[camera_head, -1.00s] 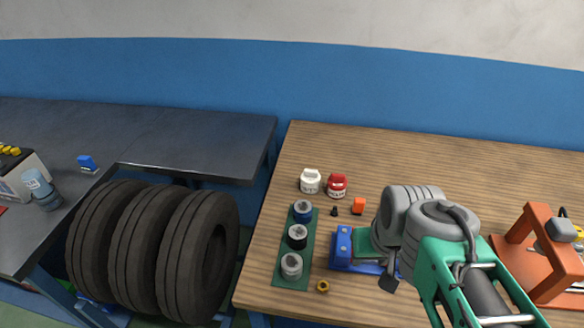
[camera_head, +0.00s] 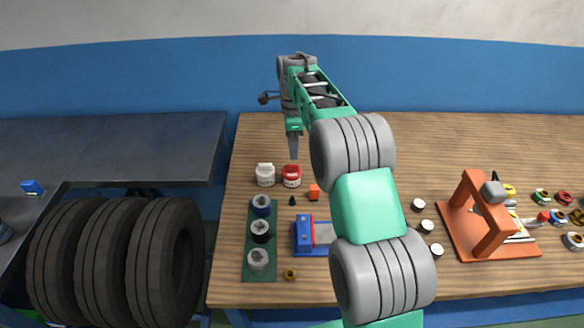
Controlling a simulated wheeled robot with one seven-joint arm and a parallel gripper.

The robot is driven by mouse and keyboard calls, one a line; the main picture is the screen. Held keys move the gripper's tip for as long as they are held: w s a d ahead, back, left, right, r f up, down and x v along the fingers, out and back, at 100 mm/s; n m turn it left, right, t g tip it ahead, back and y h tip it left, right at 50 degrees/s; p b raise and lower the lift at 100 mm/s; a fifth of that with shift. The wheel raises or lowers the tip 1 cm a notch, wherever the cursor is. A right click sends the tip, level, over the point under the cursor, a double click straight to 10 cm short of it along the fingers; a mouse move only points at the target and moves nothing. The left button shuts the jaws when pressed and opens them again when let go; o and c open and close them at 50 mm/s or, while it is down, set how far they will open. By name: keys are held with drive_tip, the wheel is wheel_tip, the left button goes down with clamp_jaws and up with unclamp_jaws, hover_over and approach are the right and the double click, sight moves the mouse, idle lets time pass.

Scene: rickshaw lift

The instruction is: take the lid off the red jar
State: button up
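The red jar (camera_head: 291,177) stands upright on the wooden table with a red lid on top and a pale label on its front. My gripper (camera_head: 293,150) points down just above and behind the red jar's lid. It looks narrow from this side, and its fingers overlap, so I cannot tell whether it is open. I see nothing clearly held in it. I cannot tell whether it touches the lid.
A white jar (camera_head: 265,175) stands close on the left. A blue vise (camera_head: 303,235) and an orange press frame (camera_head: 465,230) stand farther right.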

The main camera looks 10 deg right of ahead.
sight(292, 165)
drive_tip(key=f+p, duration=0.1)
drive_tip(key=f, duration=0.4)
drive_tip(key=shift+s+a+f+p, duration=0.2)
drive_tip(key=shift+p, duration=0.2)
drive_tip(key=shift+f, duration=0.45)
drive_tip(key=shift+c, duration=0.4)
clamp_jaws()
